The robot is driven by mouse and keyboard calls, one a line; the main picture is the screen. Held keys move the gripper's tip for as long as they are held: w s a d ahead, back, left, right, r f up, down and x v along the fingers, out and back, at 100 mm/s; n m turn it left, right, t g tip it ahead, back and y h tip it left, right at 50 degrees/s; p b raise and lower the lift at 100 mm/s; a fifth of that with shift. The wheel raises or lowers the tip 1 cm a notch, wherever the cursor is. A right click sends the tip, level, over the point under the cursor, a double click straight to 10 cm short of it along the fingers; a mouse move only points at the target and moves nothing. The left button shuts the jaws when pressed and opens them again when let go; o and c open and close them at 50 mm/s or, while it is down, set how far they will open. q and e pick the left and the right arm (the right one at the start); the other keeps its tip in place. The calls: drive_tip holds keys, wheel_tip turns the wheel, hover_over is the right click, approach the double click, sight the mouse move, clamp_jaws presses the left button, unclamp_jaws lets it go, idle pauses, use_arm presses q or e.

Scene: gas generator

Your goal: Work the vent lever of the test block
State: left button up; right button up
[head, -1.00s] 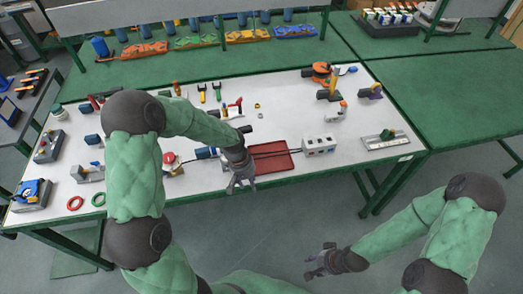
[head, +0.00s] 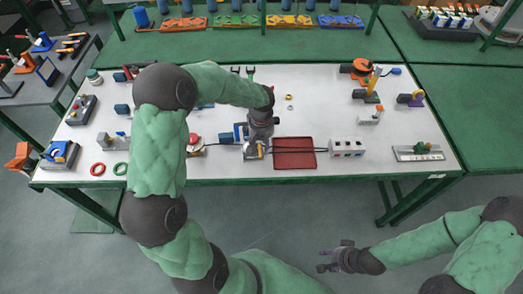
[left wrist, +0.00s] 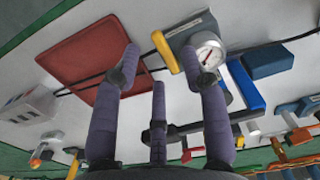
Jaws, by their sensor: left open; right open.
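The test block (left wrist: 190,28) is a grey block with a round white gauge (left wrist: 207,53), a yellow lever (left wrist: 164,52) and a blue lever (left wrist: 246,86). I cannot tell which is the vent lever. In the left wrist view my left gripper (left wrist: 160,62) is open and empty. The yellow lever appears between its fingertips; contact cannot be told. My right gripper (head: 333,259) is open and empty, low in front of the table.
A red tray (head: 293,160) lies right of the block, with a black cable across it to a white socket box (head: 346,148). A red-topped item (head: 195,142) and a blue piece (head: 227,138) stand to the left.

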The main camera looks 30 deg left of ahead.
sight(261, 152)
use_arm(q)
drive_tip(key=shift+f, duration=1.6)
clamp_jaws()
